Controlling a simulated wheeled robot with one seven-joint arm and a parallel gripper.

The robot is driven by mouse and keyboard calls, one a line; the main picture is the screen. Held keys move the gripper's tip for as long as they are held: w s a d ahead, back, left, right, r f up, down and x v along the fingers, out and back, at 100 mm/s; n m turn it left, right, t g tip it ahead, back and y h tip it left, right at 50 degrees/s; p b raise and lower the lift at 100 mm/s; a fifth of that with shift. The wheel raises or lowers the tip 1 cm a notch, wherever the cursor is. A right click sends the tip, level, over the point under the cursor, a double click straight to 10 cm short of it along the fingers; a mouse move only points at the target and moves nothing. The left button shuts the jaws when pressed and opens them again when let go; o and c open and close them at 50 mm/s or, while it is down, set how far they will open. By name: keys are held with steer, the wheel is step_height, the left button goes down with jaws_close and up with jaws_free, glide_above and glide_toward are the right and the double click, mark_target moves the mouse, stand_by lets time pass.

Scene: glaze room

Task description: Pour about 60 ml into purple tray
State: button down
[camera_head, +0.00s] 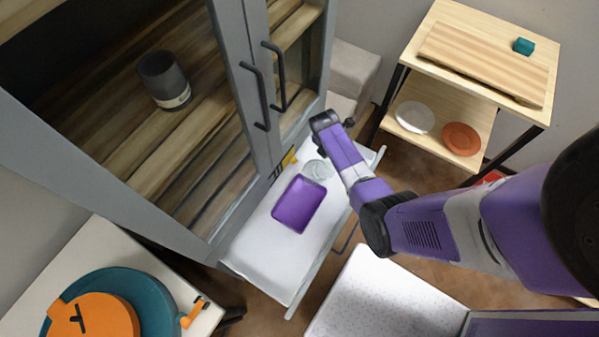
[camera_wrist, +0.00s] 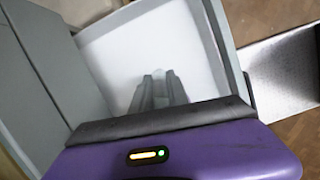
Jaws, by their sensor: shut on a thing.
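The purple tray (camera_head: 299,204) lies flat in the open white drawer (camera_head: 262,240) in the head view. A small clear glass-like vessel (camera_head: 317,170) shows just beyond the tray's far right corner, beside my arm. In the wrist view my gripper (camera_wrist: 162,90) points into the drawer (camera_wrist: 125,50), with its grey fingers shut on a faint clear thing, which looks like this vessel. My fingers are hidden in the head view. The vessel looks roughly upright and apart from the tray. I cannot make out what it holds. The tray is not seen in the wrist view.
A small yellow and black item (camera_head: 286,161) lies at the drawer's left side. The grey cabinet (camera_head: 236,95) with handles rises beside the drawer and holds a dark jar (camera_head: 164,79). A wooden shelf unit (camera_head: 485,55) stands at the right. The drawer's front part is clear.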

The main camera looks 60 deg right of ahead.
steer(key=shift+w+a+f+h+b, duration=0.1)
steer(key=shift+a+f+h+b, duration=0.45)
steer(key=shift+f+h, duration=0.2)
steer(key=shift+w+a+r+g+h+b, duration=0.1)
steer(key=shift+a+r+g+h+b, duration=0.25)
steer(key=shift+h+b, duration=0.5)
steer(key=shift+a+r+g+h+b, duration=0.15)
steer(key=shift+a+h+b, duration=0.4)
steer(key=shift+b, duration=0.35)
steer(key=shift+w+a+h+b, duration=0.2)
steer(key=shift+a+h+b, duration=0.8)
steer(key=shift+b, duration=1.3)
steer(key=shift+w+a+r+h, duration=0.1)
steer(key=shift+a+r+h, duration=0.15)
steer(key=shift+a+h, duration=0.15)
steer(key=shift+w+a+r+h, duration=0.1)
steer(key=shift+a+r+h, duration=0.15)
steer(key=shift+a, duration=0.25)
